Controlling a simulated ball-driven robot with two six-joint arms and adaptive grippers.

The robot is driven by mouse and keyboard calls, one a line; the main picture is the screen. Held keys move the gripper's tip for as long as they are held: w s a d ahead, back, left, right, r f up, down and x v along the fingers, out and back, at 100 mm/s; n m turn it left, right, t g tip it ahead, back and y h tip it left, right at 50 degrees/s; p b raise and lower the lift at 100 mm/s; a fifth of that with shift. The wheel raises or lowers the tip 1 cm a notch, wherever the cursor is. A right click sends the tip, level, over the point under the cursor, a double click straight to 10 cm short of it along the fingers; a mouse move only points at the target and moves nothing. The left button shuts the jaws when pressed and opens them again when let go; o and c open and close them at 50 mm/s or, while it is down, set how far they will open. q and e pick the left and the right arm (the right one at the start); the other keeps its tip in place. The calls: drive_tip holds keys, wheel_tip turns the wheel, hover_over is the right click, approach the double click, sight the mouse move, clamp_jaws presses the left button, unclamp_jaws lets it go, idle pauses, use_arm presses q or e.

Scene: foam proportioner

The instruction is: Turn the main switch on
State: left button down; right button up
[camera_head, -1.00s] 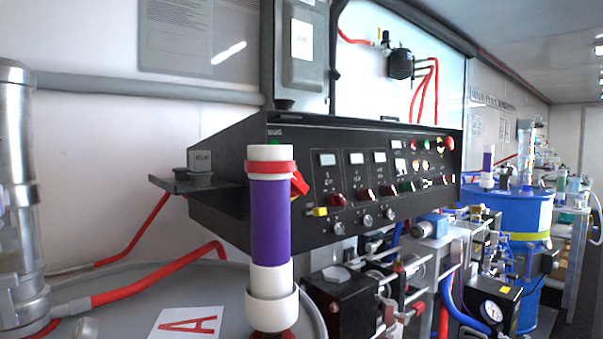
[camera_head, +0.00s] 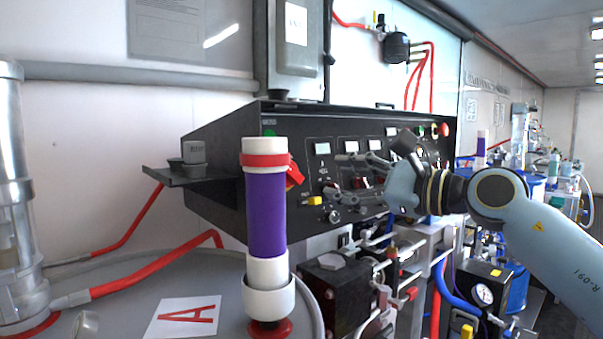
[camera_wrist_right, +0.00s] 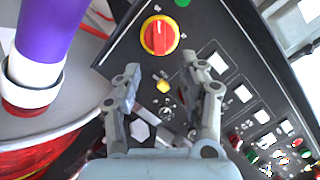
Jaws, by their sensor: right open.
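The main switch, a red rotary knob on a yellow disc (camera_wrist_right: 159,36), is on the black panel in the right wrist view. In the head view the red knob (camera_head: 294,176) shows only partly, beside the purple and white cylinder that hides the rest. My right gripper (camera_head: 335,174) is in front of the panel, to the right of the knob. In the right wrist view its open fingers (camera_wrist_right: 161,65) are apart and empty, with the knob ahead, just beyond the fingertips and not touched. My left gripper is not in view.
The purple and white cylinder (camera_head: 266,220) stands close to the knob's left. A small yellow knob (camera_head: 314,201) and several meters and switches fill the panel (camera_head: 225,150). Pipes and a black block (camera_head: 338,290) are below. A grey box (camera_head: 296,50) is above.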

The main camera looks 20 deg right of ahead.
sight(295, 174)
drive_tip(key=p+x, duration=0.1)
drive_tip(key=x, duration=0.8)
drive_tip(key=shift+a, duration=0.2)
clamp_jaws()
